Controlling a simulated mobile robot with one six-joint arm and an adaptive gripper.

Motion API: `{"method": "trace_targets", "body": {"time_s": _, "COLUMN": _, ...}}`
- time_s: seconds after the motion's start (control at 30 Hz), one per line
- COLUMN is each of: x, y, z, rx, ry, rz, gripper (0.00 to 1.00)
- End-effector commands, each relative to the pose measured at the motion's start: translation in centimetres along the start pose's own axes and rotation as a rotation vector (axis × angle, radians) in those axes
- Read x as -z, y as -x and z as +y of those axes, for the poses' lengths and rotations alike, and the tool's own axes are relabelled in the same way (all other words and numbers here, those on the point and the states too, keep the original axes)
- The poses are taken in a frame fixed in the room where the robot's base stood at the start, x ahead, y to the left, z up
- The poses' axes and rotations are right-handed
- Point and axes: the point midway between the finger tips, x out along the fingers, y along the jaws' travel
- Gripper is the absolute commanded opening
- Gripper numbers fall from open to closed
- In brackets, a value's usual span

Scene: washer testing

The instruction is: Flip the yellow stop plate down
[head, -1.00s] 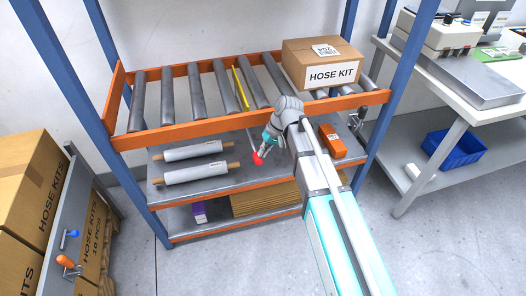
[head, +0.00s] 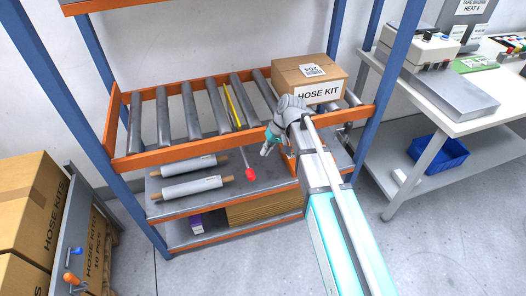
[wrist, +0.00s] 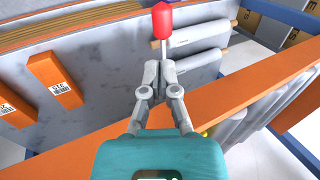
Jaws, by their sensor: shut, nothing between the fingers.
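The yellow stop plate (head: 233,105) shows as a thin strip between two grey rollers of the upper shelf. I cannot tell how far it stands above them. A thin grey lever with a red knob (head: 249,171) hangs below the orange front rail, pointing down. My gripper (head: 266,150) is shut and empty, above and right of the knob, in front of the rail. In the wrist view, the red knob (wrist: 162,18) and its rod show just beyond the closed fingertips (wrist: 161,66). I cannot tell whether they touch the rod.
A HOSE KIT box (head: 310,78) sits on the rollers at right. The orange rail (head: 170,156) runs along the front. White rolls (head: 190,187) lie on the shelf below. An orange box (wrist: 54,80) lies there too. A workbench (head: 455,105) stands at right.

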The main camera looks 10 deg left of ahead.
Motion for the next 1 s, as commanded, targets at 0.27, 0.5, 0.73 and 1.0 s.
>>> {"method": "trace_targets", "body": {"time_s": 0.27, "x": 0.0, "y": 3.0, "z": -0.1, "rx": 0.0, "ry": -0.001, "rz": 0.0, "gripper": 0.0}}
{"method": "trace_targets", "body": {"time_s": 0.5, "x": 0.0, "y": 4.5, "z": -0.1, "rx": 0.0, "ry": 0.0, "rz": 0.001, "gripper": 0.0}}
{"method": "trace_targets", "body": {"time_s": 0.73, "x": 0.0, "y": 4.9, "z": 0.0, "rx": 0.0, "ry": 0.0, "rz": 0.0, "gripper": 0.0}}
{"method": "trace_targets", "body": {"time_s": 1.0, "x": 0.0, "y": 4.9, "z": 0.0, "rx": 0.0, "ry": 0.0, "rz": 0.0, "gripper": 0.0}}
